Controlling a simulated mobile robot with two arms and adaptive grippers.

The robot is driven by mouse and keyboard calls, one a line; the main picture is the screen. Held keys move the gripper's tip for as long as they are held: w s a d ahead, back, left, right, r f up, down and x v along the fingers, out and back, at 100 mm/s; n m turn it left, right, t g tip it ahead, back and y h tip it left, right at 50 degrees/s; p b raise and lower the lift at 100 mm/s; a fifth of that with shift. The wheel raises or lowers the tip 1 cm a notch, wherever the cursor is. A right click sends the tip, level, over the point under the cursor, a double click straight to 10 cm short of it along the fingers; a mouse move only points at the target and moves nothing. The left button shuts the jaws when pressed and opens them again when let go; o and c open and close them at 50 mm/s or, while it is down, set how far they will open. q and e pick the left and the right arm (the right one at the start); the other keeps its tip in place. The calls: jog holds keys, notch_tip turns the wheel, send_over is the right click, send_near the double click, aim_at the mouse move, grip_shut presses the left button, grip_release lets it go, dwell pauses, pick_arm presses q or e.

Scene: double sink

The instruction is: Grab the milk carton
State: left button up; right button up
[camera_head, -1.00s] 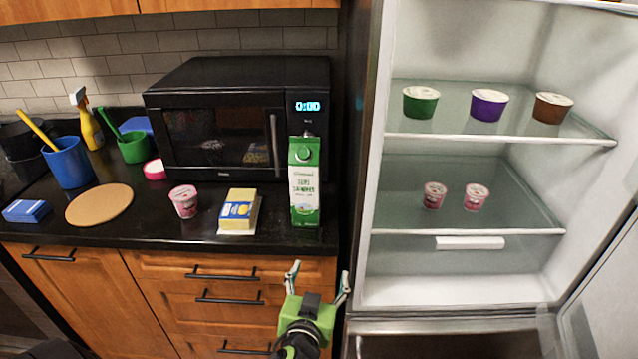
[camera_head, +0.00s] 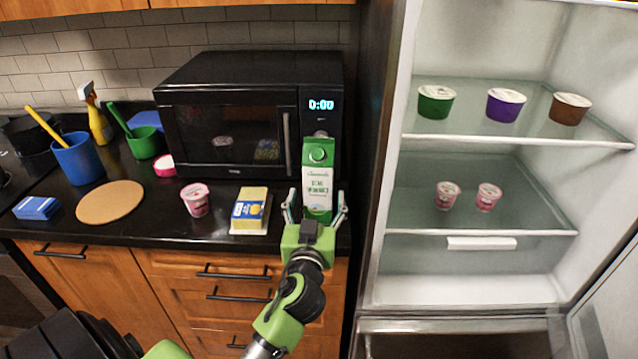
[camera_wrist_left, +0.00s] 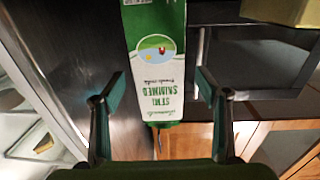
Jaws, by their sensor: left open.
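The green and white milk carton (camera_head: 319,178) stands upright on the black counter, in front of the right end of the microwave. My left gripper (camera_head: 315,207) is open at the carton's lower part, with one finger toward each side of it in the head view. In the left wrist view the carton (camera_wrist_left: 157,62) appears upside down between the lines of the two open fingers (camera_wrist_left: 160,90). I cannot tell whether either finger touches it. The gripper hides part of the carton's base in the head view. My right gripper is not in view.
A butter pack (camera_head: 250,209) lies just left of the carton, with a pink yogurt cup (camera_head: 196,199) farther left. The microwave (camera_head: 240,115) stands behind. The open fridge (camera_head: 390,200) is on the right, with several cups on its shelves.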

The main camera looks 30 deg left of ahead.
aim_at(319, 184)
pick_arm(q)
jog(key=x, duration=0.1)
jog(key=p+x, duration=0.1)
jog(key=x, duration=0.1)
jog(key=p+x, duration=0.1)
jog(key=shift+w+r, duration=0.25)
jog(key=shift+w, duration=0.05)
jog(key=shift+w+a, duration=0.15)
jog(key=shift+w, duration=0.05)
jog(key=shift+s, duration=0.1)
grip_shut()
jog(key=shift+r, duration=0.2)
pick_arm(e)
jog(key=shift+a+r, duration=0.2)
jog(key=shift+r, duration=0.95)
